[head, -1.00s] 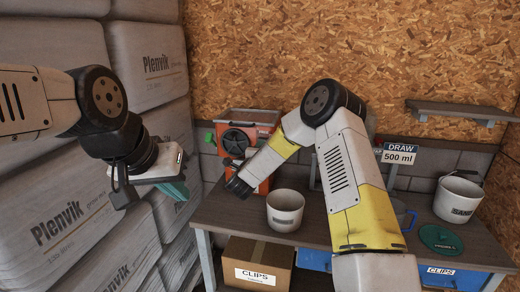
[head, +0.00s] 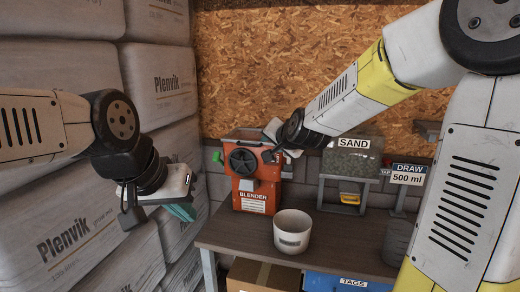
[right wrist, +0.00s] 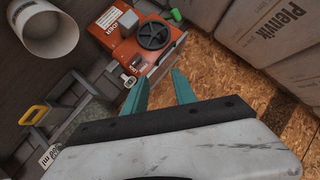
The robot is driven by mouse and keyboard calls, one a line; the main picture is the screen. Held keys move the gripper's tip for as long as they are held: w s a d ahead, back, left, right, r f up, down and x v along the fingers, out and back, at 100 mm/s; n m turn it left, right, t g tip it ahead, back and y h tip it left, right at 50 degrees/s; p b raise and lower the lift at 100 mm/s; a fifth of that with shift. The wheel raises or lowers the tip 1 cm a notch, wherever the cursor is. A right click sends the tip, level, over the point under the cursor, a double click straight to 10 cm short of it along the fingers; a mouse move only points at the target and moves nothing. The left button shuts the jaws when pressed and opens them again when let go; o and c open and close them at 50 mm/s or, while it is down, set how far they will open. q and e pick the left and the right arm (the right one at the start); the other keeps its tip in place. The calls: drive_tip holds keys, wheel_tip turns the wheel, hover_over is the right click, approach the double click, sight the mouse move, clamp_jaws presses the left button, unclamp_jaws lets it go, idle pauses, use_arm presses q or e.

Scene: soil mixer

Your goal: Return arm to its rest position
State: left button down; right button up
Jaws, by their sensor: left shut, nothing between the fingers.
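My right arm spans the right of the head view, its wrist (head: 296,131) raised by the upper right of the orange blender (head: 262,190). The head view mostly hides the right gripper's fingers behind the wrist. In the right wrist view my right gripper (right wrist: 161,84) shows two teal fingers apart with nothing between them; the blender (right wrist: 130,42) lies beyond them. My left gripper (head: 182,211) hangs at the left in front of the stacked bags, its teal fingers shut and empty.
A white bucket (head: 292,232) stands on the bench (head: 235,235) in front of the blender. A sand hopper (head: 352,163) with a yellow handle stands to its right. Stacked Plenvik bags (head: 75,110) fill the left side. A cardboard box (head: 260,275) sits below the bench.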

drive_tip(key=s+d+f+n+g, duration=0.1)
drive_tip(key=s+d+n+g, duration=0.1)
drive_tip(key=s, duration=0.7)
drive_tip(key=s+d+f+n+g+h, duration=0.1)
drive_tip(key=s+d, duration=0.4)
drive_tip(key=s, duration=0.5)
drive_tip(key=s+d+f+n+g, duration=0.1)
drive_tip(key=s+d+n+g, duration=0.2)
drive_tip(key=s, duration=0.7)
drive_tip(key=shift+s+d+f+h, duration=0.2)
drive_tip(key=shift+d+f+h, duration=0.1)
drive_tip(key=shift+d, duration=0.1)
